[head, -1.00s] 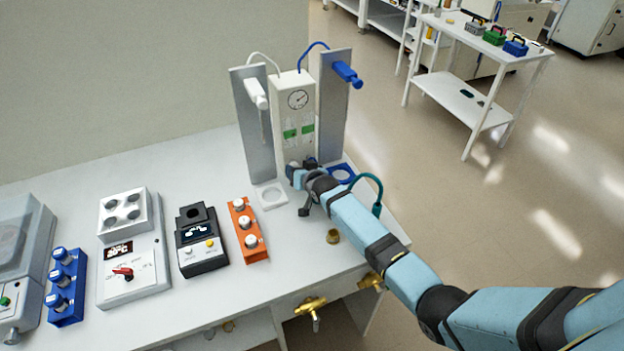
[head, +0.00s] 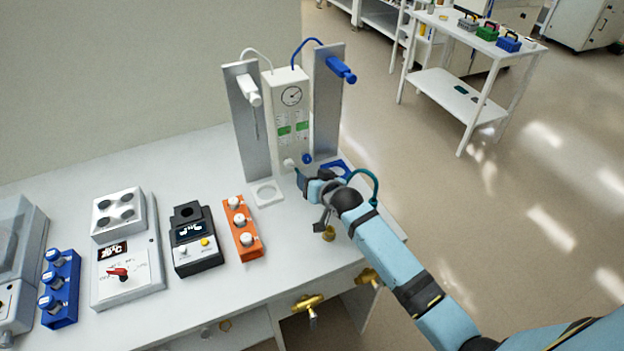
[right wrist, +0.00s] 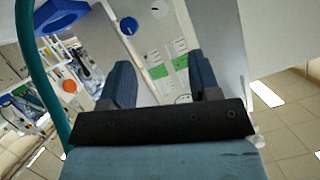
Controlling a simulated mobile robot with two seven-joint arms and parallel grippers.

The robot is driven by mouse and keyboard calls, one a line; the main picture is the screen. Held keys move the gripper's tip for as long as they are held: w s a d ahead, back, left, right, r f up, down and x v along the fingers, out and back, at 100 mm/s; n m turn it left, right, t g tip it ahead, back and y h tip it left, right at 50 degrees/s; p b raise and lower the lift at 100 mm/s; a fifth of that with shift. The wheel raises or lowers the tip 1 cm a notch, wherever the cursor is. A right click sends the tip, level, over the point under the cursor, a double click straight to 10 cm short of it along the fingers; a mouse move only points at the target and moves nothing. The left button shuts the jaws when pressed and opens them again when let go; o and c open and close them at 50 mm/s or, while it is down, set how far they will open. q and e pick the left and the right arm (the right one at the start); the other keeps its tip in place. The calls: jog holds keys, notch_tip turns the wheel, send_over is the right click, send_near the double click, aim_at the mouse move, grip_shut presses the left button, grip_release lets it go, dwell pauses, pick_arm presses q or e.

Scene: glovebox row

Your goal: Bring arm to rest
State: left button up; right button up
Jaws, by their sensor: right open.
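My right arm comes in from the lower right in the head view. Its gripper (head: 304,179) is just in front of the white gauge panel (head: 291,110), below its white and blue knobs. In the right wrist view the two fingers of my right gripper (right wrist: 165,85) are spread apart with nothing between them. The panel's green labels (right wrist: 170,67) and its blue knob (right wrist: 129,26) show beyond them. My left gripper is in neither view.
Two grey upright plates flank the panel, with a white nozzle (head: 249,90) and a blue nozzle (head: 341,70). An orange rack (head: 242,228), a black device (head: 195,240), a hotplate (head: 127,255) and a blue rack (head: 60,287) stand left. A teal tube (head: 374,186) curves beside my arm.

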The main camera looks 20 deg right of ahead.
jog(key=s+d+r+n+g+h, duration=0.2)
jog(key=s+g, duration=0.8)
jog(key=s, duration=3)
jog(key=w+a+f+n+t+y, duration=0.1)
jog(key=w+a+f+t, duration=0.2)
jog(key=f, duration=0.3)
jog(key=w+a+f+n+t+y, duration=0.1)
jog(key=w+a+f+t+y, duration=0.1)
jog(key=f, duration=0.4)
jog(key=w+a+t, duration=0.1)
jog(key=t, duration=0.1)
jog(key=shift+a+n+t, duration=0.3)
jog(key=shift+f, duration=0.2)
